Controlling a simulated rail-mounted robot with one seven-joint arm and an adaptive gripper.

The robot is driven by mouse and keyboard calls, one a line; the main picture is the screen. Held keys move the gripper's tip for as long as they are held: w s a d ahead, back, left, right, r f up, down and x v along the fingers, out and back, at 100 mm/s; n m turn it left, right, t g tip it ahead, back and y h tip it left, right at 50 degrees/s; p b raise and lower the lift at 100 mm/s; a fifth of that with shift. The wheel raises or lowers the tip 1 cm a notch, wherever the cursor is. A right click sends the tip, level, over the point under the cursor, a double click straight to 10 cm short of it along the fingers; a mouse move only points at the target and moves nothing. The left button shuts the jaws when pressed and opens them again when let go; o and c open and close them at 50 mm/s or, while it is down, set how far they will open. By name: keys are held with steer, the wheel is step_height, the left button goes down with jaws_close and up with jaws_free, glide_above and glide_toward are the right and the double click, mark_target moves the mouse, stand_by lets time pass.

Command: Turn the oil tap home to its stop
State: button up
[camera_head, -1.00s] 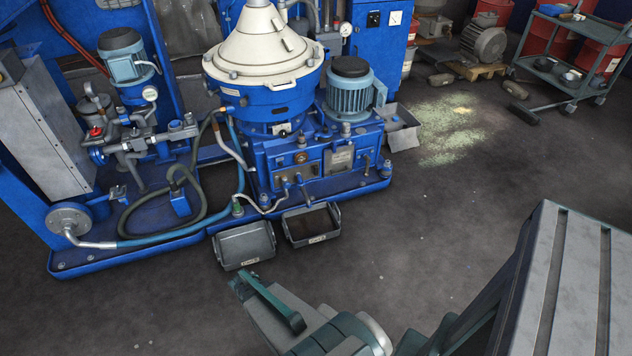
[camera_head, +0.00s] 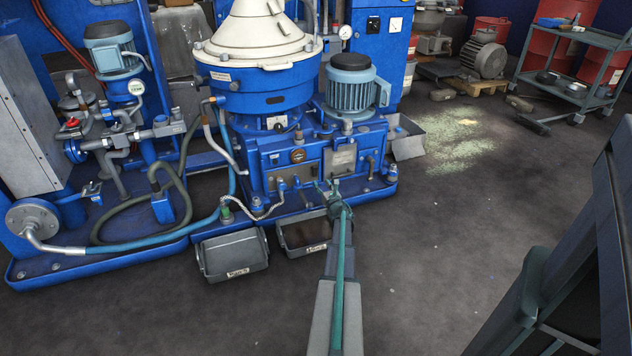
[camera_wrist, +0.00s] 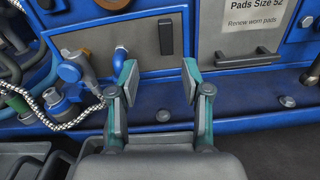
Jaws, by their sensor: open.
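My gripper (camera_head: 331,188) is open and empty in front of the blue separator base, above the floor trays. In the wrist view its two teal-padded fingers (camera_wrist: 155,82) stand apart. A blue tap-like fitting (camera_wrist: 72,70) with a grey body is left of the fingers, above a braided hose; in the head view it shows on the base front (camera_head: 282,187). A small blue bent spout or lever (camera_wrist: 121,56) sticks out of the grey panel just beyond the left finger. I cannot tell for certain which of these is the oil tap. Neither is touched by the fingers.
A dark upright bar (camera_wrist: 166,37) and a lettered plate (camera_wrist: 250,25) are on the base front. Below stand a closed grey tray (camera_head: 233,255) and an open tray (camera_head: 303,236). A green fitting (camera_head: 226,212) and hoses lie left.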

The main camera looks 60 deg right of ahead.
mark_target(316, 170)
steer(key=shift+n, duration=0.4)
steer(key=b+x, duration=0.1)
steer(key=x, duration=0.2)
steer(key=b+x, duration=0.1)
steer(key=x, duration=0.2)
steer(key=b+x, duration=0.1)
steer(key=x, duration=0.3)
steer(key=shift+s+d+r, duration=0.15)
steer(key=shift+s+d, duration=0.15)
steer(key=shift+d, duration=0.1)
steer(key=shift+w+d+r, duration=0.1)
steer(key=shift+w+d, duration=0.15)
steer(key=shift+w, duration=0.2)
jaws_close()
